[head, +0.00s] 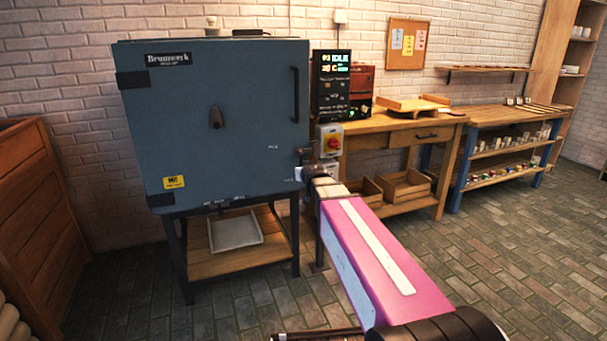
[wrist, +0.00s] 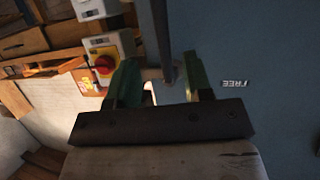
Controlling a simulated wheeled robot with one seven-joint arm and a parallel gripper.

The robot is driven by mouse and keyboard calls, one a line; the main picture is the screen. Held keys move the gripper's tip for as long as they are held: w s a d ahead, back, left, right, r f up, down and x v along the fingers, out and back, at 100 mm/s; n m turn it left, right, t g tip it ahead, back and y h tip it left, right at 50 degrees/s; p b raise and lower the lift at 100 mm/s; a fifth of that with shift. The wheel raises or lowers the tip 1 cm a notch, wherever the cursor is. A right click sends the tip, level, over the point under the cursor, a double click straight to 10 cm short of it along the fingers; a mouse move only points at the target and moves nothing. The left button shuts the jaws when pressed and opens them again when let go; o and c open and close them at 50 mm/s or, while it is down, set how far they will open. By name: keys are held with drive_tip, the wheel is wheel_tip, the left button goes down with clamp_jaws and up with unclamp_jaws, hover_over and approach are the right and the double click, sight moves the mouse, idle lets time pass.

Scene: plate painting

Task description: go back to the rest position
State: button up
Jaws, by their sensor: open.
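My arm (head: 385,255), with its pink and white casing, stretches forward to the right edge of the blue-grey kiln (head: 230,120). My gripper (head: 309,168) is beside the kiln's lower right edge, just below the red and yellow switch (head: 331,140). In the wrist view my gripper (wrist: 162,78) has its two green fingers spread apart. A dark upright bar (wrist: 160,40) shows between the fingers; I cannot tell whether they touch it. The kiln door is shut, with its dark handle (head: 295,95) upright. An upside-down label "FREE" (wrist: 236,83) shows on the kiln in the wrist view.
A wooden workbench (head: 400,122) with crates (head: 405,186) below stands to the right of the kiln. A control box (head: 331,85) stands beside the kiln. A wooden cabinet (head: 40,220) is at the left. The brick floor (head: 520,240) at the right is clear.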

drive_tip(key=shift+s+r, duration=0.2)
drive_tip(key=shift+s, duration=0.35)
drive_tip(key=s+d+f+g, duration=0.3)
drive_tip(key=s+f+g, duration=0.1)
drive_tip(key=s+f, duration=0.4)
drive_tip(key=s+d+f+g, duration=0.3)
drive_tip(key=s+f+g, duration=0.2)
drive_tip(key=s+f, duration=0.3)
drive_tip(key=s+d+f+m+g+h, duration=0.1)
drive_tip(key=s+d+f+g, duration=0.2)
drive_tip(key=s+f, duration=0.5)
drive_tip(key=s+g, duration=0.1)
drive_tip(key=s, duration=0.1)
drive_tip(key=shift+s+f+g, duration=0.25)
drive_tip(key=shift+s+g, duration=0.05)
drive_tip(key=shift+s, duration=0.1)
